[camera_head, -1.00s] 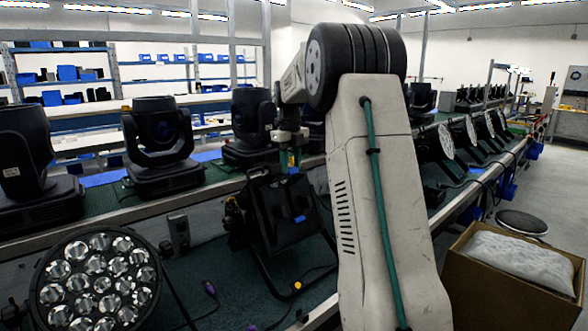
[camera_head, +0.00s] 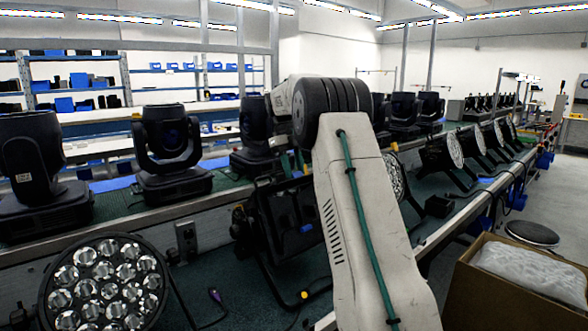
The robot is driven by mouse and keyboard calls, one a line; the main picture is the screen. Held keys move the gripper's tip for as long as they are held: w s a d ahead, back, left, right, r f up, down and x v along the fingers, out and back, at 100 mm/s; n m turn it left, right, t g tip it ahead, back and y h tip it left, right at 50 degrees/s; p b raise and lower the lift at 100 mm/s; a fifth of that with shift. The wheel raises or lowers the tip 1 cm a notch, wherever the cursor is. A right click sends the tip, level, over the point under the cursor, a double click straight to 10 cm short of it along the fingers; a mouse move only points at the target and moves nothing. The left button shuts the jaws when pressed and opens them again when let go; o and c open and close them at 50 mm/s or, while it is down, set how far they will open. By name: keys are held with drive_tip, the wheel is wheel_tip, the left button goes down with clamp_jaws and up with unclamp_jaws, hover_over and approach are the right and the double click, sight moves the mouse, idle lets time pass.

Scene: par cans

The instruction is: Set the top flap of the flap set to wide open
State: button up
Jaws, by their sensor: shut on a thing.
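The flap set is on the front of the black par can (camera_head: 285,222) standing on its yoke in the middle of the bench. Its dark flaps blend together, so the exact angle of the top flap (camera_head: 284,188) is hard to read. My gripper (camera_head: 292,164) is at the upper edge of the flap set, partly hidden by my own arm. Its small greenish fingers are closed at the top flap; the contact itself is too small and dark to see clearly. A blue patch shows on the flap set's right side.
A par can with many round lenses (camera_head: 105,285) stands at the front left. Moving-head lights, such as one (camera_head: 168,150), line the bench behind. More par cans (camera_head: 442,150) stand along the right. A cardboard box (camera_head: 500,290) is at the lower right.

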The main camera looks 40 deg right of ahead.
drive_tip(key=shift+f, duration=0.1)
drive_tip(key=o, duration=1)
drive_tip(key=v, duration=0.7)
drive_tip(key=shift+r, duration=0.4)
drive_tip(key=shift+w, duration=0.15)
